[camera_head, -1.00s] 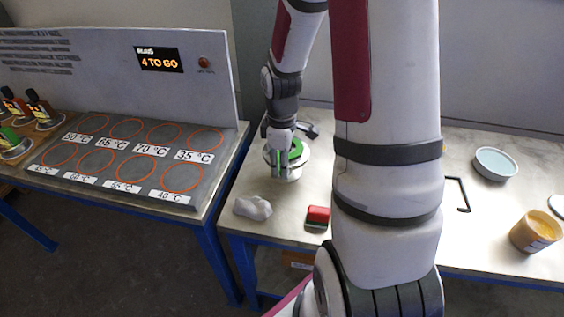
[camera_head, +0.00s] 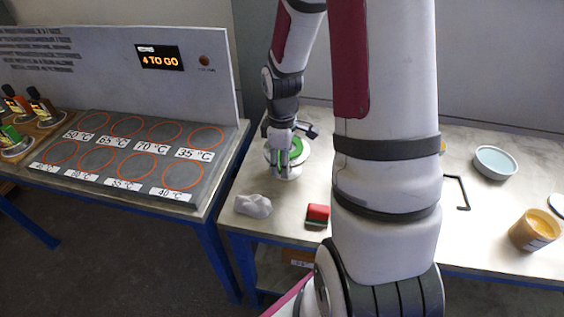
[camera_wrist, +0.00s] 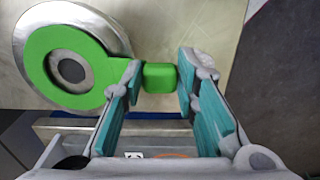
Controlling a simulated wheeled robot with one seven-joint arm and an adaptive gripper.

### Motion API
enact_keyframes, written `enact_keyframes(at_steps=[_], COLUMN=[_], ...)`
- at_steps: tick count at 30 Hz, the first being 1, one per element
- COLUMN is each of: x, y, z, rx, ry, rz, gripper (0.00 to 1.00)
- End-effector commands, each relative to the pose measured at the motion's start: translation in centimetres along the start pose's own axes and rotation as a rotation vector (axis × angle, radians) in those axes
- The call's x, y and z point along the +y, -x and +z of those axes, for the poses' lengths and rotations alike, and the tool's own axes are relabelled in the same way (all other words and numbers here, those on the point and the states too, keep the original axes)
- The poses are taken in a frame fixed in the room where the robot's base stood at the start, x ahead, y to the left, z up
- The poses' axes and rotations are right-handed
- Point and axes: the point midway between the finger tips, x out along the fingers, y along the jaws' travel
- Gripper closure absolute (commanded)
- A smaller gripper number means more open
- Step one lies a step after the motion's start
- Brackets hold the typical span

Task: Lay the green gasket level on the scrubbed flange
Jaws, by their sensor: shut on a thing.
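The green gasket (camera_wrist: 38,72) is a flat ring with a tab. My gripper (camera_wrist: 160,70) is shut on the tab, with one teal-padded finger on each side of it. The ring lies over the round grey flange (camera_wrist: 112,28), whose rim shows beyond it at the top and right. Through the ring's hole I see grey metal around a dark bore. I cannot tell whether the ring touches the flange or hangs just above it. In the head view my gripper (camera_head: 281,158) points down at the pale vessel, partly hiding the green gasket (camera_head: 295,148).
A grey-white lump (camera_head: 253,205) and a red block with a dark base (camera_head: 317,215) lie near the bench's front edge. A pale blue bowl (camera_head: 495,163), a black bent rod (camera_head: 462,193) and an orange-brown jar (camera_head: 535,230) stand right. A heating plate (camera_head: 112,190) is left.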

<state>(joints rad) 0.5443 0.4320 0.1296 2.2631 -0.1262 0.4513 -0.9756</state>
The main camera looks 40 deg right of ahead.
Motion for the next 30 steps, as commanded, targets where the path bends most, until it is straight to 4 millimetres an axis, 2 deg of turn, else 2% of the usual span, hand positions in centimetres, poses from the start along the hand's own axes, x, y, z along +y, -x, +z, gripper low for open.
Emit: enact_keyframes(at_steps=[1,2,5,17,20,30], x=[0.0,0.0,0.0,0.1,0.1,0.1], y=[0.0,0.0,0.0,0.6,1.8,8.5], z=[0.0,0.0,0.0,0.0,0.0,-0.1], rx=[0.0,0.0,0.0,0.001,0.002,0.002], ry=[0.0,0.0,0.0,0.0,0.0,-0.001], rz=[0.0,0.0,0.001,0.003,0.004,0.006], gripper=[1.0,0.7,0.49,0.49,0.49,0.49])
